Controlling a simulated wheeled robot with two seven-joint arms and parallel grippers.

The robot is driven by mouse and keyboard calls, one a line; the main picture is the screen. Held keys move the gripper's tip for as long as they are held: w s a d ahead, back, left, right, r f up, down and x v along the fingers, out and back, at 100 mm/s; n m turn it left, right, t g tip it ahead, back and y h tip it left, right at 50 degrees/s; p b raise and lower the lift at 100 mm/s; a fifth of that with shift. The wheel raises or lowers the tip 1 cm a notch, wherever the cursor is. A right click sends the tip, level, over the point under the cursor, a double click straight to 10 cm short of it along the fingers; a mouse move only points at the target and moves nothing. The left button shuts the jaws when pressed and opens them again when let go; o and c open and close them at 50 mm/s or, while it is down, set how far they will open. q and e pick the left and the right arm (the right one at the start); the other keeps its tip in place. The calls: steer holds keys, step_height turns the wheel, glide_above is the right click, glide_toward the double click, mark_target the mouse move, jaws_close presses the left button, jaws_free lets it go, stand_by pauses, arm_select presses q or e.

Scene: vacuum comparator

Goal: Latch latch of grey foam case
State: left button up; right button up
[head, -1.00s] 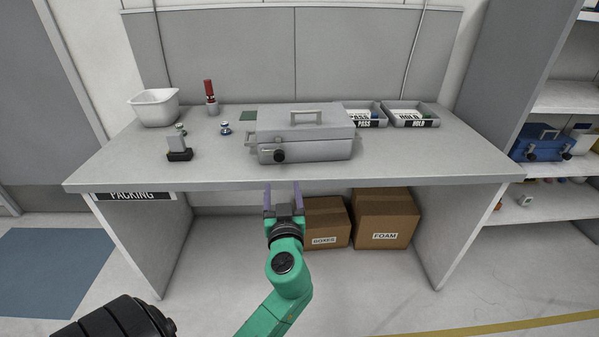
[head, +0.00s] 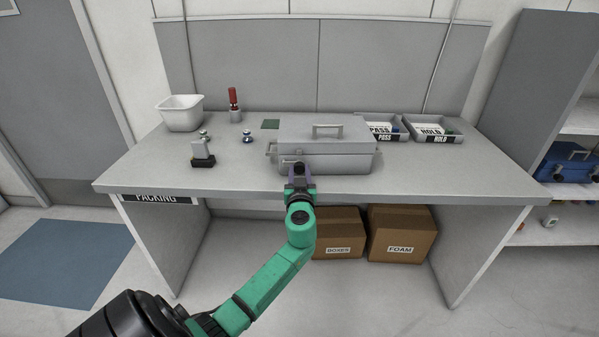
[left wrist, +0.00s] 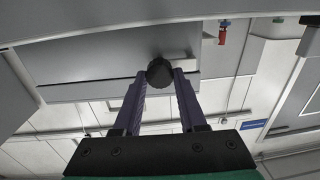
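The grey foam case (head: 345,160) sits upright near the front edge of the workbench, its lid down and handle on top. Its latch, a dark round knob on the front face, shows in the left wrist view (left wrist: 160,72); in the head view my gripper mostly hides it. My left gripper (head: 300,168) reaches the case's front, left of its middle. In the left wrist view its two purple fingers (left wrist: 160,82) stand apart, one on either side of the knob. I cannot tell whether they touch it. My right gripper is out of view.
The workbench (head: 235,177) holds a white bin (head: 181,113), a red-handled tool (head: 233,100), a small block-like device (head: 202,153) and small metal pieces at left. PASS (head: 382,134) and HOLD (head: 436,136) trays stand at right. Cardboard boxes (head: 402,235) sit beneath.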

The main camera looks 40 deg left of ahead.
arm_select(q)
jaws_close()
steer(key=shift+m, duration=0.4)
steer(key=shift+f+m+b, duration=0.15)
steer(key=shift+m+b, duration=0.65)
steer(key=shift+m, duration=0.4)
steer(key=shift+d+m, duration=0.1)
steer(key=shift+m, duration=0.9)
steer(key=m, duration=0.2)
steer(key=shift+w+m+b, duration=0.1)
steer(key=shift+m+b, duration=0.2)
steer(key=shift+b, duration=0.05)
steer(key=m, duration=0.4)
steer(key=shift+m, duration=0.3)
steer(key=m+p, duration=0.1)
steer(key=m, duration=0.4)
steer(key=shift+f+m+p, duration=0.1)
steer(key=shift+m+p, duration=0.2)
steer(key=shift+p, duration=0.1)
